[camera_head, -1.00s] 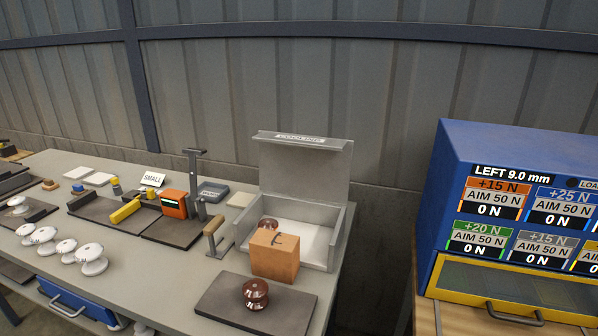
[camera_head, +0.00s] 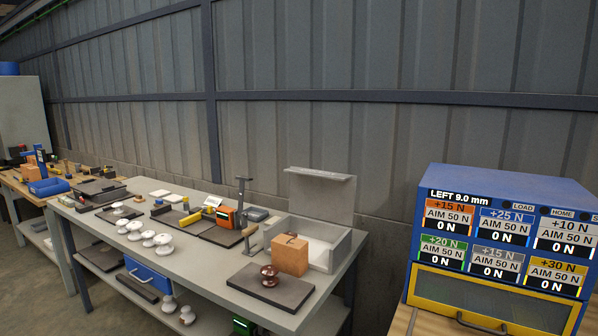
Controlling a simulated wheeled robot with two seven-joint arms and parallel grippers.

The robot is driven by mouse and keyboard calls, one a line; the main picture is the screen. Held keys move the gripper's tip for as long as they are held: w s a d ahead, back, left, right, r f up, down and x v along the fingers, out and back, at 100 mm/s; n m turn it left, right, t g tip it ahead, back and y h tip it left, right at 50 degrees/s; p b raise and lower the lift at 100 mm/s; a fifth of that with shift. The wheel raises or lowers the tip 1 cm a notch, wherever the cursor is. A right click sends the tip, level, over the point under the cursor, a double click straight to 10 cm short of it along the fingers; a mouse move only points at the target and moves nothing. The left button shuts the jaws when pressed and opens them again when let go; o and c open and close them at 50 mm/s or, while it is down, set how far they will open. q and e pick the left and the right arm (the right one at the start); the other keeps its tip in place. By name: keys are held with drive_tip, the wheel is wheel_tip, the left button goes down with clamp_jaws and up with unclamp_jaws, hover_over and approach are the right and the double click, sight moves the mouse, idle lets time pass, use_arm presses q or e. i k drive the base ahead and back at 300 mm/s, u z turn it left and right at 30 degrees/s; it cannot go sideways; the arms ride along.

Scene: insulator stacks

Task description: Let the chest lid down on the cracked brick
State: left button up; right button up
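The grey chest (camera_head: 338,252) stands at the right end of the long grey table, with its lid (camera_head: 321,196) raised upright at the back. The orange-brown brick (camera_head: 290,255) stands at the front of the chest and hides part of its front side. A dark mark, perhaps the crack, shows near its top. I cannot tell whether the brick touches the chest. Neither of my grippers is in the head view.
A dark red insulator (camera_head: 269,275) sits on a dark mat (camera_head: 252,285) before the brick. Several white insulators (camera_head: 148,238) stand further left. A blue cabinet (camera_head: 440,190) with force readouts stands at the right. Another bench (camera_head: 20,187) is at the far left.

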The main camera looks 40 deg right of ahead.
sight(320, 196)
drive_tip(key=u, duration=0.35)
drive_tip(key=i, duration=1.15)
drive_tip(key=z, duration=1)
drive_tip(key=i, duration=0.75)
drive_tip(key=z, duration=0.8)
